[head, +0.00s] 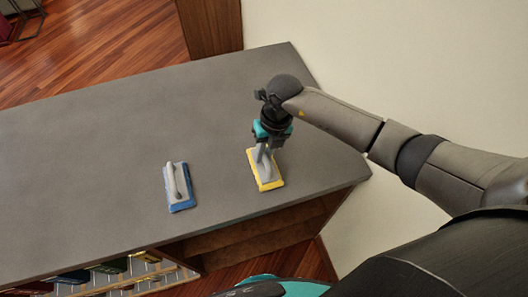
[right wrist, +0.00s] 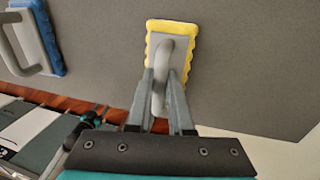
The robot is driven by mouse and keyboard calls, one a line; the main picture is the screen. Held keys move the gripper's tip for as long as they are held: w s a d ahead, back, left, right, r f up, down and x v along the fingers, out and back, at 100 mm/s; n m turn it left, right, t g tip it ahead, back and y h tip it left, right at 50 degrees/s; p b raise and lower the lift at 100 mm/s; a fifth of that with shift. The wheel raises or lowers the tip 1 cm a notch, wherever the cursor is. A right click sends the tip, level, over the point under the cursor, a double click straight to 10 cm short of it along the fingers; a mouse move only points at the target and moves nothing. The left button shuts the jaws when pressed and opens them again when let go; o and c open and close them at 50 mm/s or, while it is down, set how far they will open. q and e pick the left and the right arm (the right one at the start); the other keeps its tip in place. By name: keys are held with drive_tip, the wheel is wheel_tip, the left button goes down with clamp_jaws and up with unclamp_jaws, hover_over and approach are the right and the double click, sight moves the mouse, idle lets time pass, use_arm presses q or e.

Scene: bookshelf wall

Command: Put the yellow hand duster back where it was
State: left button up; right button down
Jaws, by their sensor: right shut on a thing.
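The yellow hand duster (head: 267,180) has a yellow pad and a grey handle. It is on the grey counter top (head: 110,140) near its right end, pad side down; I cannot tell if it rests fully on the surface. My right gripper (head: 264,156) is shut on its handle from above. In the right wrist view the duster (right wrist: 187,30) shows between the two fingers of the gripper (right wrist: 165,92). A blue hand duster (head: 180,188) lies to its left, apart from it, and also shows in the right wrist view (right wrist: 47,38). My left gripper is not in view.
Shelves with books (head: 110,265) are under the counter's front edge. A pale wall (head: 400,60) stands behind and right of the counter. A wooden panel (head: 211,25) is at the far edge. The counter's left and middle are clear.

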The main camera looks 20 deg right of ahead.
sight(272, 159)
drive_tip(key=c, duration=0.8)
unclamp_jaws()
drive_tip(key=shift+r, duration=0.1)
drive_tip(key=shift+d+r+p, duration=0.15)
drive_tip(key=shift+r+p, duration=0.5)
drive_tip(key=shift+d+r+p, duration=0.35)
drive_tip(key=shift+r+p, duration=0.65)
drive_tip(key=shift+r, duration=0.7)
drive_tip(key=shift+d+r+p, duration=0.35)
drive_tip(key=shift+r+p, duration=0.6)
drive_tip(key=shift+r, duration=0.8)
drive_tip(key=shift+d+r+p, duration=0.35)
drive_tip(key=shift+r+p, duration=0.65)
drive_tip(key=shift+r, duration=0.7)
